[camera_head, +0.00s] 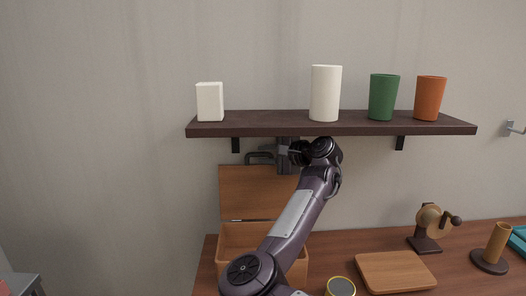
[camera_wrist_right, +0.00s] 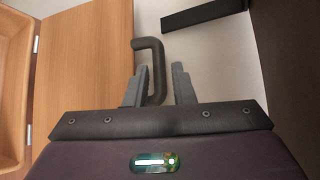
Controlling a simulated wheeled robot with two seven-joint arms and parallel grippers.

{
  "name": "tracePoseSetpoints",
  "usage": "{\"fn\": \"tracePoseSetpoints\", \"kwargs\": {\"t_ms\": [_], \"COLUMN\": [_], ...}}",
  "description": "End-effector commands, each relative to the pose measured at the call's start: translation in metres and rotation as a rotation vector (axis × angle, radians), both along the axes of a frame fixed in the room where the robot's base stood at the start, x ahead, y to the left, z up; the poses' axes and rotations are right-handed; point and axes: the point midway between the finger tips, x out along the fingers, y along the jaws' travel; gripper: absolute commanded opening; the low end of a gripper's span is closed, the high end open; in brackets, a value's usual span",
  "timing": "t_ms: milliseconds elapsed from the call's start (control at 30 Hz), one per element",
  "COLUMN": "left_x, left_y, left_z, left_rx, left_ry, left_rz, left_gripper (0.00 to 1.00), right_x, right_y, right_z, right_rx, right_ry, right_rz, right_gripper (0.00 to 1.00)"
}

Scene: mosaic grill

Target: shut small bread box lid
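The small wooden bread box (camera_head: 232,243) stands at the left end of the wooden counter, partly hidden by my right arm. Its lid (camera_head: 255,190) is open and stands upright at the back, and it fills the left of the right wrist view (camera_wrist_right: 85,60). A dark loop handle (camera_head: 256,156) sits at the lid's upper edge. My right gripper (camera_wrist_right: 161,85) is open, with the handle's outer bar (camera_wrist_right: 157,65) between its fingers. A gap shows between the bar and the right finger. My left gripper is not in view.
A dark shelf (camera_head: 350,128) runs just above my right gripper and carries a white block (camera_head: 210,102) and several cups. A cutting board (camera_head: 395,272), a yellow-rimmed jar (camera_head: 340,287), a hand-cranked device (camera_head: 430,224) and a wooden post on a base (camera_head: 494,252) stand on the counter.

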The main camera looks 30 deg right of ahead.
Motion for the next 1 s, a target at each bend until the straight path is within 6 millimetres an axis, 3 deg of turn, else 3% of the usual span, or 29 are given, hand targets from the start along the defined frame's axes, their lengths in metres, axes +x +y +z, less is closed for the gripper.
{"fn": "tracePoseSetpoints", "kwargs": {"t_ms": [133, 433, 633, 1000], "left_x": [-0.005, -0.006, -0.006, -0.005], "left_y": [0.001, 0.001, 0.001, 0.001], "left_z": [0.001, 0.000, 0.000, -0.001], "left_rx": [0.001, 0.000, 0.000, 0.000], "left_ry": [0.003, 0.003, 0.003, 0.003], "left_rz": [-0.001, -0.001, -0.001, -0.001], "left_gripper": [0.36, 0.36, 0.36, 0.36], "right_x": [0.010, 0.013, 0.013, 0.015], "right_y": [0.003, 0.004, 0.004, 0.004], "right_z": [-0.004, -0.005, -0.005, -0.005], "right_rx": [0.000, 0.001, 0.001, -0.002], "right_ry": [0.001, 0.000, 0.000, -0.004], "right_rz": [-0.001, 0.000, 0.000, 0.001], "right_gripper": [0.22, 0.22, 0.00, 0.00]}}
